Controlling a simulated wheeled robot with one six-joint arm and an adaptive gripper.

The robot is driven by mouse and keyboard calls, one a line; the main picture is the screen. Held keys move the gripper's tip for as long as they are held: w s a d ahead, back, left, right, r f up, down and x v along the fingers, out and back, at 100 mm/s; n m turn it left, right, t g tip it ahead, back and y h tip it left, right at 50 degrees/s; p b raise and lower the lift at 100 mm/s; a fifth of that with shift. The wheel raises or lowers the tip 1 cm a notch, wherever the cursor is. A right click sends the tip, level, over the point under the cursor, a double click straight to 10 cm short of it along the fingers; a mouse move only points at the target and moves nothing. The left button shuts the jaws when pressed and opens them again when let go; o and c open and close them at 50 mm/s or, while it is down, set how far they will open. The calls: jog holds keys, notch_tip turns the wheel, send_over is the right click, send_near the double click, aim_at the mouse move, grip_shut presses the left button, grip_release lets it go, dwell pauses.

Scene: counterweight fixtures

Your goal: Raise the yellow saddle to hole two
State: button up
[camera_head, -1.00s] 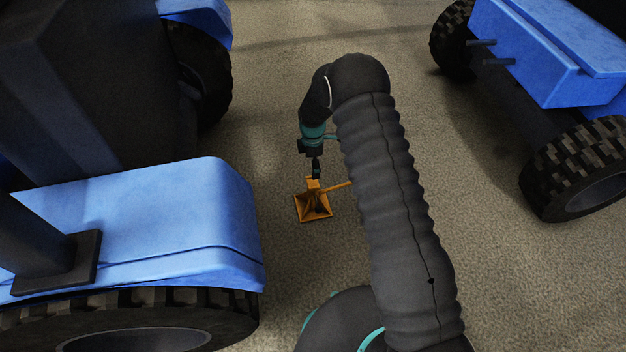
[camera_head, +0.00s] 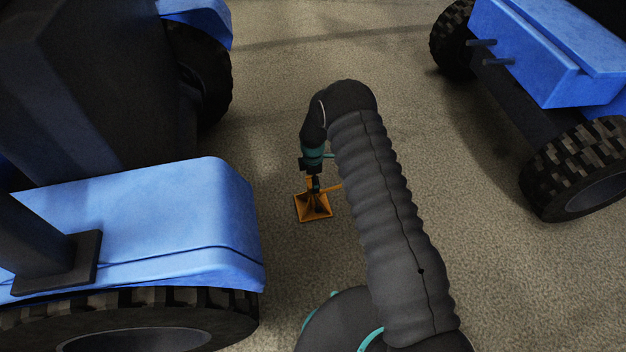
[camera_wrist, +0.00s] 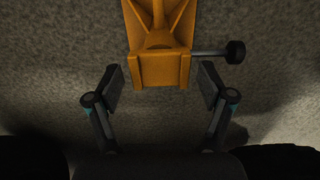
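A yellow-orange stand (camera_head: 311,211) with a flared square base stands on the floor. In the wrist view its top piece, the yellow saddle (camera_wrist: 160,69), is a blocky head nearest my gripper. A rod with a dark round knob (camera_wrist: 235,52) sticks out to its right in that view. My gripper (camera_wrist: 160,83) is open, one finger on either side of the saddle's near end, with gaps visible on both sides. In the head view my gripper (camera_head: 316,186) is over the top of the stand and partly hides it. The holes cannot be made out.
A blue vehicle with large black tyres (camera_head: 150,220) stands close on the left. Another blue wheeled vehicle (camera_head: 545,60) stands at the upper right, with two dark pegs. The grey-brown floor between them is clear around the stand.

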grip_shut()
jog(key=shift+r, duration=1.8)
jog(key=shift+o, duration=2)
grip_release()
notch_tip(320, 180, up, 12)
